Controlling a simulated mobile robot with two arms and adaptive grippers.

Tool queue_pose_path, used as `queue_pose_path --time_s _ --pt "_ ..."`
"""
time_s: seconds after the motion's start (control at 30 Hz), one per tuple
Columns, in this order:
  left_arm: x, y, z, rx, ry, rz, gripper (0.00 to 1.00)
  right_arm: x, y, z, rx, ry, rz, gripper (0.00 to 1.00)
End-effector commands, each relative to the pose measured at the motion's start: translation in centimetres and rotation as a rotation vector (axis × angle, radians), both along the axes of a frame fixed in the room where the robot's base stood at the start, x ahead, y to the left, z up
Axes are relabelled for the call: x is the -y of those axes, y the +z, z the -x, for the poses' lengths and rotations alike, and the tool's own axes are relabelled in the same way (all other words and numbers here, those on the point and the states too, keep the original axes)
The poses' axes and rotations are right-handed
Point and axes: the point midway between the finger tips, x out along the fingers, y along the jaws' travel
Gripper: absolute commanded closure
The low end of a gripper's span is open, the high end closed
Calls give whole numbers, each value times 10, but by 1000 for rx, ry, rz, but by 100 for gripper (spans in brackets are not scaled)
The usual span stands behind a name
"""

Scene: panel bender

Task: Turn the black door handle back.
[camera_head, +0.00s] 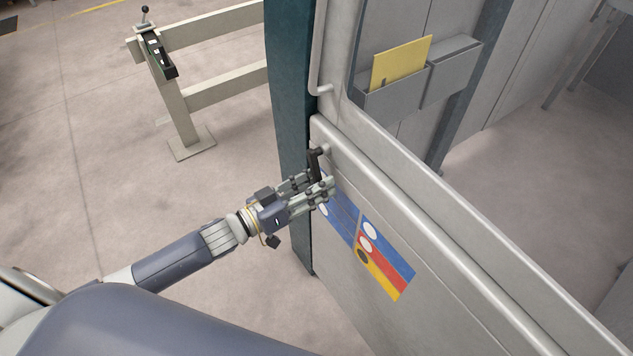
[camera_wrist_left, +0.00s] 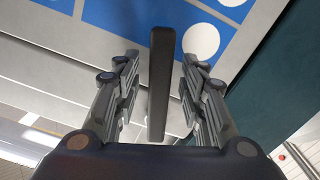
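The black door handle (camera_head: 316,163) is on the grey door panel (camera_head: 352,172), near the panel's left edge beside the dark teal post. In the left wrist view the handle (camera_wrist_left: 161,85) is a dark bar standing between my two fingers. My left gripper (camera_head: 326,184) is at the handle, and its fingers hide the lower part of it in the head view. In the left wrist view the left gripper (camera_wrist_left: 158,72) is open, with a gap on each side of the handle. My right gripper is not in view.
A blue, red and yellow label (camera_head: 387,262) is on the panel by my fingers. The dark teal post (camera_head: 290,90) stands just left of the panel. Grey holders, one with a yellow folder (camera_head: 401,62), hang above. A beige rail (camera_head: 225,92) stands behind.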

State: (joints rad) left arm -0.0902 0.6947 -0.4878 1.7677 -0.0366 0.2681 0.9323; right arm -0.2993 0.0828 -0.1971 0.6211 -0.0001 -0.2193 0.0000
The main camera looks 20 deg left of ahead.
Motion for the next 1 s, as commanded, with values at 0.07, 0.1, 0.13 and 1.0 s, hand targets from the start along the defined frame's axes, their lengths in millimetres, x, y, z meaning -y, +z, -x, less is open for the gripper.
queue_pose_path --time_s 0.07,0.1,0.13,1.0 --pt "1 0 -2 0 0 0 62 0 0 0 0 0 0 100" --pt "1 0 -2 0 0 0 62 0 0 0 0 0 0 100" --pt "1 0 -2 0 0 0 62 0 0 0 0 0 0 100" --pt "7 7 2 -60 1 78 100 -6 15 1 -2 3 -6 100"
